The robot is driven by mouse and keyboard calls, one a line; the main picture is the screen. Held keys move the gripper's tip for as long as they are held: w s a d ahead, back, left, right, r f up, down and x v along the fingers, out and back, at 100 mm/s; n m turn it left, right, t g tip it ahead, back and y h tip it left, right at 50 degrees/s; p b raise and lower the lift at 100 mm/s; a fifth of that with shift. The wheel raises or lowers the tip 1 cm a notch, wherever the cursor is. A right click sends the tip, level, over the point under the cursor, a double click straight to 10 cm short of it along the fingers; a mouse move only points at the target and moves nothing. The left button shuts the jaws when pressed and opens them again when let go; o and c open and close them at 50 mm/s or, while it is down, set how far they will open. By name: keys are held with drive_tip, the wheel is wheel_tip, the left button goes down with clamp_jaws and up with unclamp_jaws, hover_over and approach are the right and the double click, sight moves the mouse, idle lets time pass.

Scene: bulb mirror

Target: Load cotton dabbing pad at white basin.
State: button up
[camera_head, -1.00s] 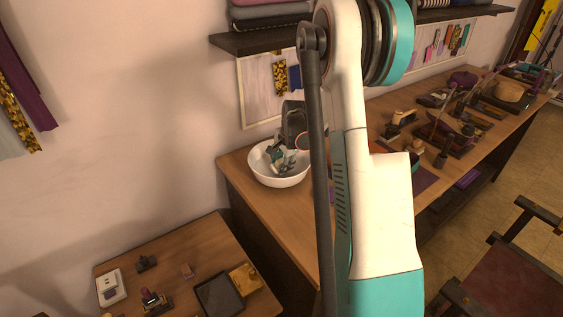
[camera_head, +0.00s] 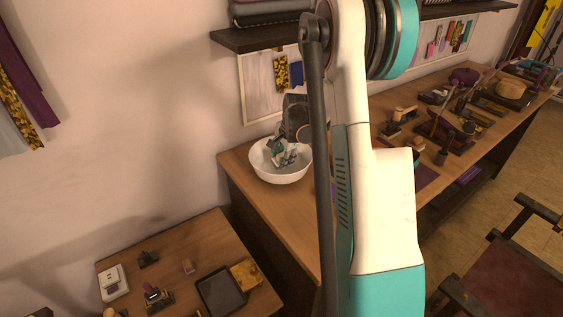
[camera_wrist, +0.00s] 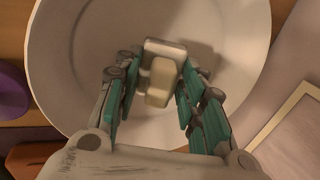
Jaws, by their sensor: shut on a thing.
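The white basin (camera_head: 281,176) stands on the wooden bench near its left end, and it fills most of the wrist view (camera_wrist: 65,60). My gripper (camera_head: 284,152) points down into the basin, over its inside. In the wrist view my gripper (camera_wrist: 156,88) is shut on a small pale block with a cream front, the cotton dabbing pad (camera_wrist: 161,80). The pad sits between the teal fingers, inside the basin's outline. I cannot tell whether it touches the basin's floor. In the head view the pad is too small to make out.
A lower wooden table (camera_head: 185,250) at the front left holds a dark tray (camera_head: 221,291) and small items. Tools and blocks crowd the bench further right. A shelf (camera_head: 265,36) hangs above the basin. A purple round thing (camera_wrist: 12,90) lies beside the basin in the wrist view.

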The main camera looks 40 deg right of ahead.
sight(282, 153)
drive_tip(key=shift+r+p, duration=2.5)
drive_tip(key=shift+r, duration=2.05)
wheel_tip(282, 153, up, 4)
drive_tip(key=shift+p, duration=1.1)
